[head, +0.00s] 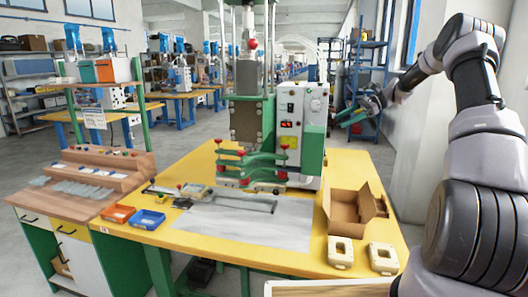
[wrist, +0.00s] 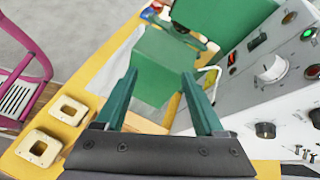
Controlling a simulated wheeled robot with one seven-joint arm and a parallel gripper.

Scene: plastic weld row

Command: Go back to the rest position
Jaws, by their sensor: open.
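My gripper (head: 352,117) is raised at the right of the welding machine (head: 303,130) in the head view, with my arm reaching in from the right edge. In the wrist view my gripper (wrist: 158,74) has its two green fingers spread apart with nothing held between them. Beyond the fingers are the machine's green parts (wrist: 160,65), and the machine's control panel (wrist: 275,75) is close on the right. The gripper looks clear of the machine, but the exact gap cannot be told.
A blue shelf rack (head: 368,75) stands behind. A pink chair (wrist: 22,85) shows in the wrist view.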

